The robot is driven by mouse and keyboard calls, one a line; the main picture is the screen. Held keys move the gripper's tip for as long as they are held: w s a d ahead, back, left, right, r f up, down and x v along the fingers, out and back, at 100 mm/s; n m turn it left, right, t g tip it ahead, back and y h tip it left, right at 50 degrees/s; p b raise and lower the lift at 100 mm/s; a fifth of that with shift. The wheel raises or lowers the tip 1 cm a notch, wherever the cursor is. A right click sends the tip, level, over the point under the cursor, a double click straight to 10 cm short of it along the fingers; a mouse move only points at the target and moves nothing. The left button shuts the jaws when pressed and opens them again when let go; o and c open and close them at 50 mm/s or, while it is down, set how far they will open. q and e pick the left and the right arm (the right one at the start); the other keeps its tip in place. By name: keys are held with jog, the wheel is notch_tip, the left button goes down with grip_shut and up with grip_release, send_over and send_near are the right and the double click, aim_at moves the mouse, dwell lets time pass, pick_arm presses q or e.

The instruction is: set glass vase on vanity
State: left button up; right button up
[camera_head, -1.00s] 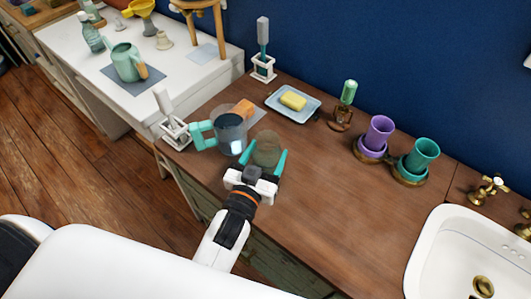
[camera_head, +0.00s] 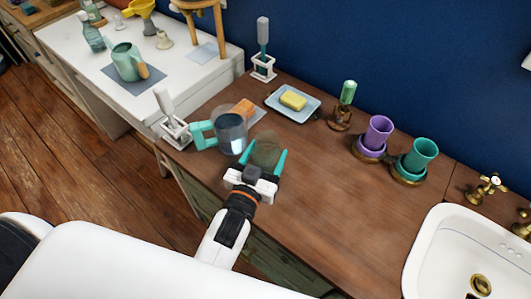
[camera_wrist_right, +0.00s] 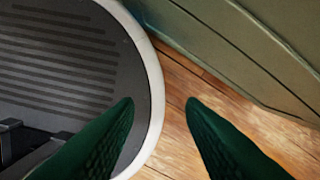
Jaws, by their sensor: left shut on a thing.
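The glass vase (camera_head: 266,147) is a see-through, olive-brown vessel over the left part of the wooden vanity top (camera_head: 310,185) in the head view. My left gripper (camera_head: 266,162) is shut on it, with one teal finger on each side. The vase looks upright. I cannot tell whether its base touches the wood. My right gripper (camera_wrist_right: 160,106) shows in the right wrist view as two dark green fingers, apart and with nothing between them, above the floor.
A clear pitcher with a teal handle (camera_head: 230,133) stands close left of the vase. Behind are an orange block (camera_head: 244,107), a soap dish (camera_head: 277,101) and a brush holder (camera_head: 341,118). Purple (camera_head: 378,133) and teal (camera_head: 420,155) cups stand right, before the sink (camera_head: 455,245). The middle front is clear.

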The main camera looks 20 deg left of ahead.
pick_arm(q)
jog(key=shift+f+b, duration=0.45)
jog(key=shift+f, duration=0.1)
dwell(0.9)
jog(key=o, duration=1.9)
jog(key=shift+o, duration=0.2)
jog(key=shift+f, duration=0.15)
jog(key=shift+s, duration=0.1)
jog(key=shift+s+a+p, duration=0.2)
jog(key=shift+s+p, duration=0.4)
jog(key=shift+s, duration=3.35)
jog(key=shift+w, duration=0.15)
